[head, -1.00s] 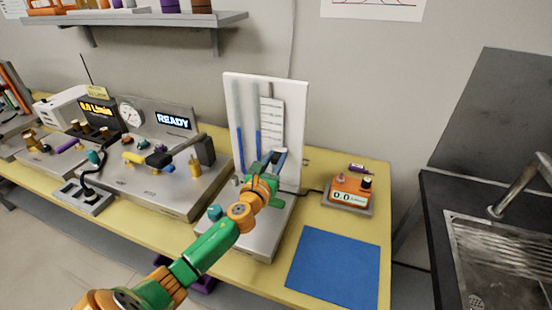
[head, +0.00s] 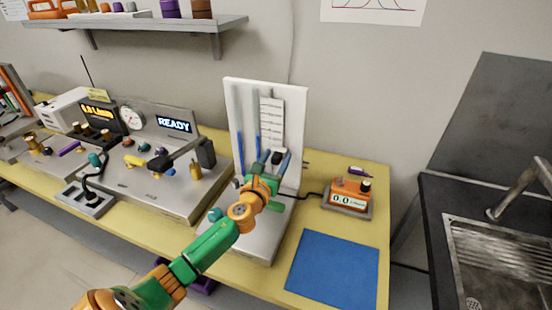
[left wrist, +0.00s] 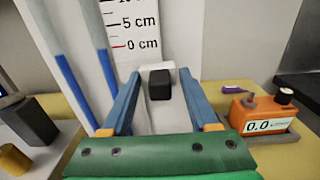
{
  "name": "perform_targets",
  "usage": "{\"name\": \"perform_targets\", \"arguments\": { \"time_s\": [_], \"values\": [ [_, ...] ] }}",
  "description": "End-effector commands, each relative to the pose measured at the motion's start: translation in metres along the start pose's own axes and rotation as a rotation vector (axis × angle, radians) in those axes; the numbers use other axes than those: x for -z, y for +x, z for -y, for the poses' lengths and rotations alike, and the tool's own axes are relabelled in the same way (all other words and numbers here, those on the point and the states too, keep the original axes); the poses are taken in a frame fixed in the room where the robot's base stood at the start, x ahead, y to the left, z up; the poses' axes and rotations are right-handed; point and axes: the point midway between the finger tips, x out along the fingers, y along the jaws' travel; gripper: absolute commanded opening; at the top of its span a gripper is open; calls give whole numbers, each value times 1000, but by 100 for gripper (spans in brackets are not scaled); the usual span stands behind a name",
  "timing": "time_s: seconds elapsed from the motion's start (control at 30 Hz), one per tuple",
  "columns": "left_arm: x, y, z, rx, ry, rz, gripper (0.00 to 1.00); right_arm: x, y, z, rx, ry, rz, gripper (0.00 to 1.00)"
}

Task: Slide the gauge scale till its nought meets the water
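The white gauge scale (head: 271,121) stands upright on the white panel (head: 299,98), right of two tubes holding blue water. In the left wrist view, its red 0 cm line (left wrist: 120,46) appears close to the height of the right tube's water (left wrist: 107,68); I cannot tell if they match exactly. A black knob (left wrist: 160,84) sits below the scale. My left gripper (left wrist: 158,98) is open, its blue fingers on either side of the knob with gaps showing. In the head view, the left gripper (head: 273,160) is in front of the panel's lower part. My right gripper is not in view.
An orange meter (head: 350,194) reading 0.0 stands right of the panel. A blue mat (head: 334,265) lies in front of it. A machine with a READY display (head: 174,126) stands to the left. A sink (head: 500,255) is at far right.

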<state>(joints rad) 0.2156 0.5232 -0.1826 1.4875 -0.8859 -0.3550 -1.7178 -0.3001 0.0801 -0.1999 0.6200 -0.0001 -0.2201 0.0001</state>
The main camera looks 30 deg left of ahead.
Motion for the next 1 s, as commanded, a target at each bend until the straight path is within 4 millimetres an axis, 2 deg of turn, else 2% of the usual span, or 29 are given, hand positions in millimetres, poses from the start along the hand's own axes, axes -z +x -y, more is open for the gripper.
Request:
{"name": "perform_targets", "arguments": {
  "time_s": [0.27, 0.6, 0.7, 1.0],
  "values": [
    [0, -3, 0, 1, 1, 0, 60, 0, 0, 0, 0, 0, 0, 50],
    [2, -59, 0, 2, 1, -3, 60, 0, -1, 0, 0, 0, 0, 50],
    [1, -68, 0, 1, 1, -1, 60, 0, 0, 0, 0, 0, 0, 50],
    [1, -70, 0, 0, 0, -1, 60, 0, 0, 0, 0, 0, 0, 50]
  ]
}}
